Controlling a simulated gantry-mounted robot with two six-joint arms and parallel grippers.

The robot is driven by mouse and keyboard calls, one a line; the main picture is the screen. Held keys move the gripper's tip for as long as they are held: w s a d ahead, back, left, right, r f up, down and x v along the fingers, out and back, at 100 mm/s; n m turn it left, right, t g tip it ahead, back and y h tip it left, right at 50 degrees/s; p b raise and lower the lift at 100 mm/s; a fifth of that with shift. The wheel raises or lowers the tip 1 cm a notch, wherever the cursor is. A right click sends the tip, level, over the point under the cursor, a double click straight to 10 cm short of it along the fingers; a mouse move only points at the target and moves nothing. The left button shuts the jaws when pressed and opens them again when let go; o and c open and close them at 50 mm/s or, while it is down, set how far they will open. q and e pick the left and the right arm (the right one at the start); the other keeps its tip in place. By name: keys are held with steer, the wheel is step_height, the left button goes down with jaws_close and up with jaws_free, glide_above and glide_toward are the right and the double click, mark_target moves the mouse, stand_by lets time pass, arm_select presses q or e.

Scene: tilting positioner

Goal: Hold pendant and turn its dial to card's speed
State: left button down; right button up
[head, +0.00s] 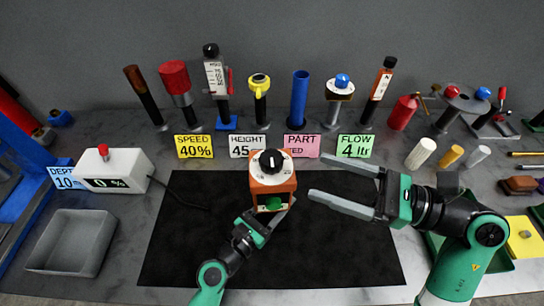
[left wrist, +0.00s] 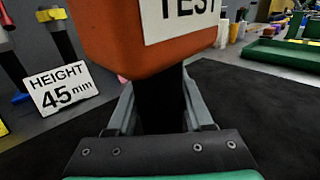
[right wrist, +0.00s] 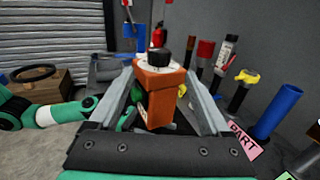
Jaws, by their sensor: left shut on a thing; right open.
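The orange pendant (head: 272,190) stands upright above the black mat, with a white dial face and a black dial knob (head: 270,160) on top and a green button in front. My left gripper (left wrist: 160,100) is shut on the pendant's dark lower part, below the orange body. My right gripper (head: 328,178) is open and empty to the right of the pendant. In the right wrist view the pendant (right wrist: 160,85) shows between the spread fingers. The yellow card (head: 194,146) reads SPEED 40%. A white box (head: 113,168) with a red button shows a percent readout, seemingly 0.
Cards for height (head: 248,146), part (head: 301,146) and flow (head: 355,146) stand behind the mat (head: 180,250). Several upright tools line the back. A grey tray (head: 72,242) lies at the left, small cylinders at the right. The mat is mostly clear around the pendant.

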mark_target(272, 157)
steer(key=x, duration=1)
steer(key=shift+a+r, duration=0.1)
steer(key=shift+a, duration=0.25)
jaws_close()
steer(key=shift+w+n+g+y, duration=0.15)
steer(key=shift+n+g+y, duration=0.25)
steer(key=shift+n+g, duration=0.6)
steer(key=shift+n+g+y, duration=0.15)
steer(key=shift+n+g, duration=0.55)
steer(key=shift+g, duration=0.65)
steer(key=shift+n+g+y, duration=0.15)
steer(key=shift+n+g, duration=0.55)
steer(key=shift+g, duration=0.65)
jaws_free()
